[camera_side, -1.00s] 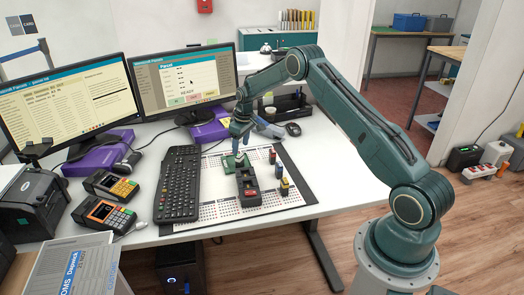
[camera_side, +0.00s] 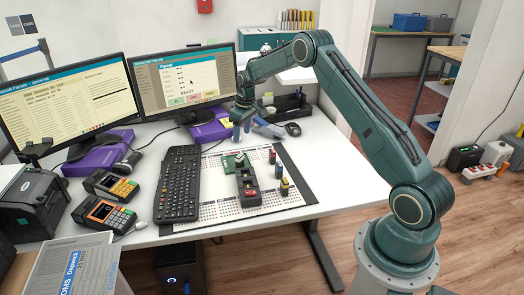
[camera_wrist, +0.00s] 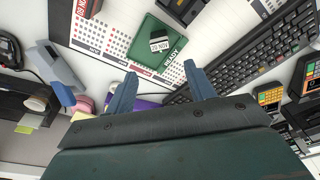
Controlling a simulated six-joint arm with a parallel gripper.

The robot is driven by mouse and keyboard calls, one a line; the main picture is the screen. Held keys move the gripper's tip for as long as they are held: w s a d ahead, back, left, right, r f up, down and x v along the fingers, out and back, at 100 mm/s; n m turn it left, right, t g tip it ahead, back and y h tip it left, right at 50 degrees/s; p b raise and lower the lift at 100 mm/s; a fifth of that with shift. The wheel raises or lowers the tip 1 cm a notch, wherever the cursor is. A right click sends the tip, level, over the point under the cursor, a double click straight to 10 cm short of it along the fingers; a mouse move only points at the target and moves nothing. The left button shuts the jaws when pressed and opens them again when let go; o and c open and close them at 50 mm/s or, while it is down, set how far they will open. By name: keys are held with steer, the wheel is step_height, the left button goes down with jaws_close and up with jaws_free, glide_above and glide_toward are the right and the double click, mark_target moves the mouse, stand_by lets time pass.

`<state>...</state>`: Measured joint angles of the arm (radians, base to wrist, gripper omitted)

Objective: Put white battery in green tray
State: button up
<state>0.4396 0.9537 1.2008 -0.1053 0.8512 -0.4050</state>
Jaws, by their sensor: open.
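The green tray (camera_side: 228,162) lies on the white printed mat, behind the dark block. The white battery (camera_side: 239,158) stands on it in the side view. In the wrist view the green tray (camera_wrist: 180,58) holds the white battery (camera_wrist: 159,44), which has a dark part. My gripper (camera_side: 241,134) is open and empty, raised above and behind the tray.
A dark block with red parts (camera_side: 248,187) stands in front of the tray. Small blue (camera_side: 279,171) and yellow (camera_side: 284,188) batteries stand to its right. A keyboard (camera_side: 179,185) lies left of the mat. Monitors stand behind.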

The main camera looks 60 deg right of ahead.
steer(key=s+a+r+t, duration=0.1)
steer(key=s+a+r, duration=0.65)
steer(key=r, duration=0.45)
steer(key=s+a+r+t, duration=0.1)
steer(key=s+a+r, duration=0.65)
steer(key=r, duration=0.45)
steer(key=s+a+t, duration=0.1)
steer(key=s+a, duration=0.3)
steer(key=s, duration=0.8)
steer(key=s+a, duration=0.5)
steer(key=s, duration=0.7)
steer(key=shift+a+m+t, duration=0.25)
steer(key=shift+m+t, duration=0.05)
steer(key=shift+t, duration=0.1)
